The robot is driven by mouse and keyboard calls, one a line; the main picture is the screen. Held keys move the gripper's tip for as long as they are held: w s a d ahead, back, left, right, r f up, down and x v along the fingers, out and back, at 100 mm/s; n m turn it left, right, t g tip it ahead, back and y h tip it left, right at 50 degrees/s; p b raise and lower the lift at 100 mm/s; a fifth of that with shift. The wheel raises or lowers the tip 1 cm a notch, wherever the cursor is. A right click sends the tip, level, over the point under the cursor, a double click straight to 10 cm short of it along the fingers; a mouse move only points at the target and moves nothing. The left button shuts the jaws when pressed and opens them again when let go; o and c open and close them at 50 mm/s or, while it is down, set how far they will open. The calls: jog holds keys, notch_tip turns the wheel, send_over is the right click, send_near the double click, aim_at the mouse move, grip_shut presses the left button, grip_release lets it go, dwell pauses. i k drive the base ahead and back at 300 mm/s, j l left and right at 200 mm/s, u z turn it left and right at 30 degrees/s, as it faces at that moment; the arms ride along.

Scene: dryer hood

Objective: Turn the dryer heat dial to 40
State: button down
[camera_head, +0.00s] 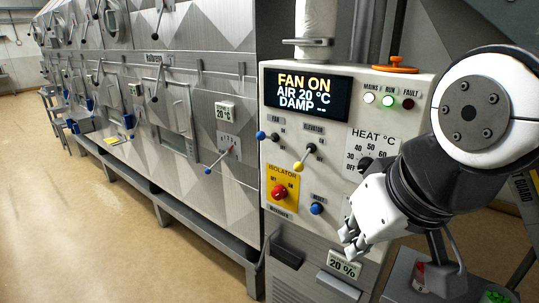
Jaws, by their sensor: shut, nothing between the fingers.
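The heat dial (365,164) is a black knob on the white control panel (330,125), below the label HEAT °C. Marks OFF, 30, 40, 50 and 60 show around it; the right side of the scale is partly behind my arm. I cannot make out clearly which mark the knob points to. My gripper (349,243) is shut and empty, in front of the panel's lower right part. Its fingertips are below the dial, and its body is close to the dial's lower right in the picture. The display (307,92) reads FAN ON, AIR 20 °C, DAMP --.
Left of the dial are a blue fan lever (261,135), a yellow elevator lever (298,166), a red isolator knob (279,191) and a blue reset button (316,208). The green RUN lamp (388,101) is lit. Metal bins (205,90) stand left; open floor (80,220) lies before them.

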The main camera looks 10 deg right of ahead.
aim_at(364, 164)
jog(key=z, duration=0.5)
jog(key=k+l+u, duration=0.1)
jog(key=l+u, duration=0.3)
jog(key=k+l+u, duration=0.15)
jog(key=l+u, duration=0.2)
jog(key=k+l+u, duration=0.2)
jog(key=l+u, duration=0.2)
